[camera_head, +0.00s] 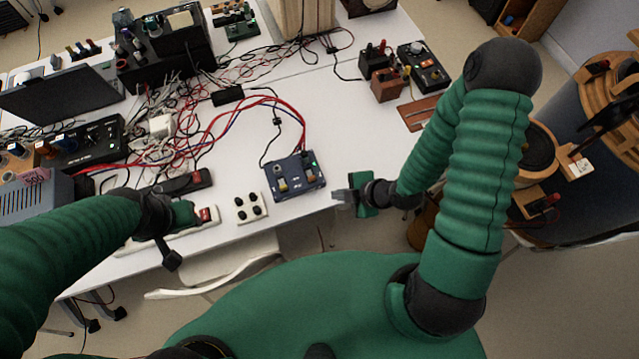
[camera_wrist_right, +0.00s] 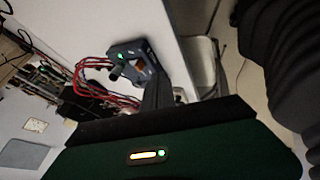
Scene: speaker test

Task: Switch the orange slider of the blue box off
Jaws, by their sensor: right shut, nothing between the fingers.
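The blue box (camera_head: 296,187) lies near the front edge of the white table, with a lit green light on top. Two small knobs or levers stand on it; the right one (camera_head: 309,178) looks orange-brown, and its exact setting is too small to tell. My right gripper (camera_head: 337,195) is shut and empty, just right of the box and apart from it, by the table edge. In the right wrist view the box (camera_wrist_right: 146,72) shows beyond my fingers (camera_wrist_right: 157,92), its green light lit. My left gripper (camera_head: 194,215) is over a white power strip; its fingers are unclear.
A white block with black knobs (camera_head: 249,208) sits left of the box. Red and black cables (camera_head: 285,108) run from the box's back. Several devices and a laptop (camera_head: 62,101) crowd the left.

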